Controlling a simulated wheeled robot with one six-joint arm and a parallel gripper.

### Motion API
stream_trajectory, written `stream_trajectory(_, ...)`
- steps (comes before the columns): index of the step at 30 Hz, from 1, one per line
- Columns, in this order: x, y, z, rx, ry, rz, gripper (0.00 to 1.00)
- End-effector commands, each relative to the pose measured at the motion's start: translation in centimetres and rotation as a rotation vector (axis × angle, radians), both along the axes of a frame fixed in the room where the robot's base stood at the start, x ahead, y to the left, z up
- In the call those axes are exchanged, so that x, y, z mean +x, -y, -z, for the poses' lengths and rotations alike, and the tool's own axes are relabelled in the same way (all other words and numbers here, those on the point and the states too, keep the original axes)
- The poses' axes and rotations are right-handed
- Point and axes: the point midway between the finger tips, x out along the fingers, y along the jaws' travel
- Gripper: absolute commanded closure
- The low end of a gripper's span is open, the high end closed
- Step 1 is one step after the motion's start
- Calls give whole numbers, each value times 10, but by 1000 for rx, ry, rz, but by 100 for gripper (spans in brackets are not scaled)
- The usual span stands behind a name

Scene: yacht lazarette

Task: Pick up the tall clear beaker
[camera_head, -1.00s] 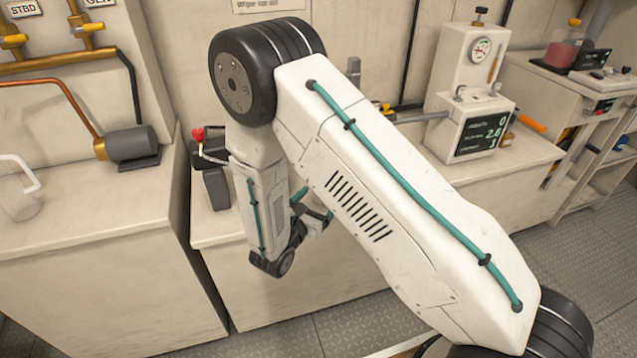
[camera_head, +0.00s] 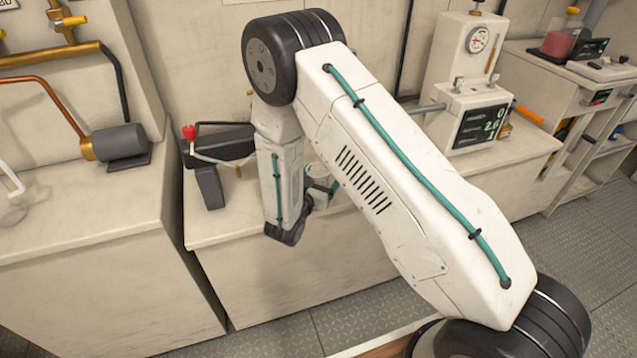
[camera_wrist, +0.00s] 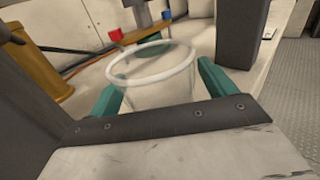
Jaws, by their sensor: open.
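In the wrist view a clear beaker (camera_wrist: 152,88) with a pale round rim stands on the bench, between the teal fingers of my gripper (camera_wrist: 162,92). The gripper is open, with one finger on each side of the beaker. I cannot tell whether either finger touches the glass. The beaker's lower part is hidden behind the gripper's dark palm edge. In the head view my arm mostly hides the gripper, and only a bit of teal shows beside the forearm.
A black device with a red-knobbed crank (camera_head: 208,150) stands left of my arm on the bench (camera_head: 215,228). A white gauge press (camera_head: 468,85) stands to the right. A motor (camera_head: 122,145) sits on the left counter. In the wrist view a dark post (camera_wrist: 241,35) rises close at right.

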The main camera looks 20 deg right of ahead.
Motion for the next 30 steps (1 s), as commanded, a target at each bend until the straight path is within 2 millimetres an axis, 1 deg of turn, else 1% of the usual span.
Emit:
stream_trajectory(4,0,1,0,0,0,1,17)
stream_trajectory(5,0,1,0,0,0,1,19)
stream_trajectory(6,0,1,0,0,0,2,31)
stream_trajectory(8,0,1,0,0,0,1,47)
stream_trajectory(9,0,1,0,0,0,1,58)
stream_trajectory(10,0,1,0,0,0,1,67)
stream_trajectory(19,0,1,-1,0,0,1,67)
stream_trajectory(22,0,1,-4,1,1,1,67)
stream_trajectory(26,0,1,-14,1,3,1,67)
stream_trajectory(30,0,1,-31,1,4,1,67)
